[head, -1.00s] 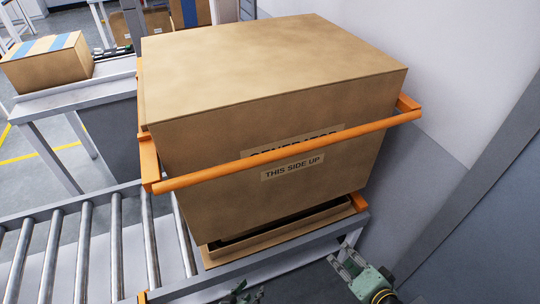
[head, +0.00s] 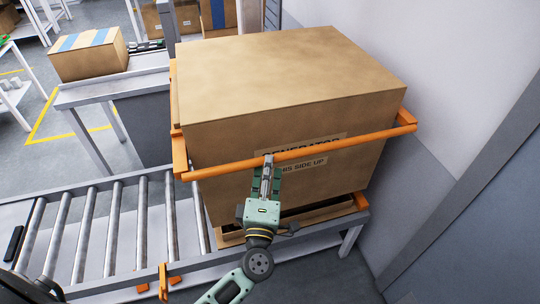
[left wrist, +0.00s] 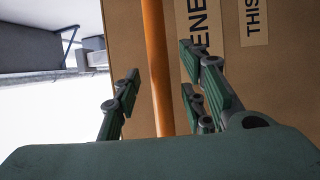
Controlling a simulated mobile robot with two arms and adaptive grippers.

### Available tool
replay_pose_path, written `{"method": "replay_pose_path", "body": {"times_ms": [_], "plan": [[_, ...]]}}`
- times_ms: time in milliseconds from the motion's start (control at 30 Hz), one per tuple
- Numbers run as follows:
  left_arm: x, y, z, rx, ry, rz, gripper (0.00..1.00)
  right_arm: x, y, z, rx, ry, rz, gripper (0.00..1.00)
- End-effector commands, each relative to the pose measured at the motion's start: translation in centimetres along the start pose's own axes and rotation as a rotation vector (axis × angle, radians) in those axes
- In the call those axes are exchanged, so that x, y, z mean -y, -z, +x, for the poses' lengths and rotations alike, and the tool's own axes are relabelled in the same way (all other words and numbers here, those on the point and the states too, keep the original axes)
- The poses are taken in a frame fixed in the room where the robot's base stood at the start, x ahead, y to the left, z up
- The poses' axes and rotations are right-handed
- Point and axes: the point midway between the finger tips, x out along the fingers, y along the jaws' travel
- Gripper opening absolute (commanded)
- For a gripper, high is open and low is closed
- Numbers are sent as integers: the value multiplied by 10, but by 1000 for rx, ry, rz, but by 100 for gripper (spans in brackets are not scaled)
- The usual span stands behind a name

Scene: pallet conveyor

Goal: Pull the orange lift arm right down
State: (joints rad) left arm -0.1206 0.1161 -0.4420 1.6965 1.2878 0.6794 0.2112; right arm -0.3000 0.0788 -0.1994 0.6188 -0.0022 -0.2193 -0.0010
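The orange lift arm (head: 350,140) is a bar across the upper front of a large cardboard box (head: 290,75), with side pieces running back along the box. Its bar also shows upright in the left wrist view (left wrist: 157,65). My left gripper (head: 268,165) is at the middle of the bar, in front of the box's label. In the left wrist view my left gripper (left wrist: 160,95) is open, with the bar between its fingers. The fingers look apart from the bar. My right gripper is out of view.
A roller conveyor (head: 100,235) runs left from under the box. A smaller taped carton (head: 88,55) stands on a grey bench (head: 115,90) at the back left. A wall (head: 455,100) is close on the right.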

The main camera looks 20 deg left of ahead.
Motion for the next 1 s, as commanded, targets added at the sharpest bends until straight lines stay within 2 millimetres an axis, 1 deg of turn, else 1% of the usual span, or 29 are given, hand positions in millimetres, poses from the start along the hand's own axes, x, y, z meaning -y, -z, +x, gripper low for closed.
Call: {"method": "replay_pose_path", "body": {"times_ms": [33, 100, 233, 367, 600, 1000], "plan": [[-3, 0, 10, 0, -2, 2, 39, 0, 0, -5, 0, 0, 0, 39], [-3, 0, 20, 1, -1, 1, 39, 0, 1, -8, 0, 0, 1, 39], [-1, 0, 34, 2, 0, 2, 39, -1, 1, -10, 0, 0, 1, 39], [0, 0, 39, 2, 1, 1, 39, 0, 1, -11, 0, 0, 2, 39], [1, 0, 40, 3, 2, 1, 39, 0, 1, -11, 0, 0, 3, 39], [1, -1, 40, 3, 2, 1, 4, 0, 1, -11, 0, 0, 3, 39]]}}
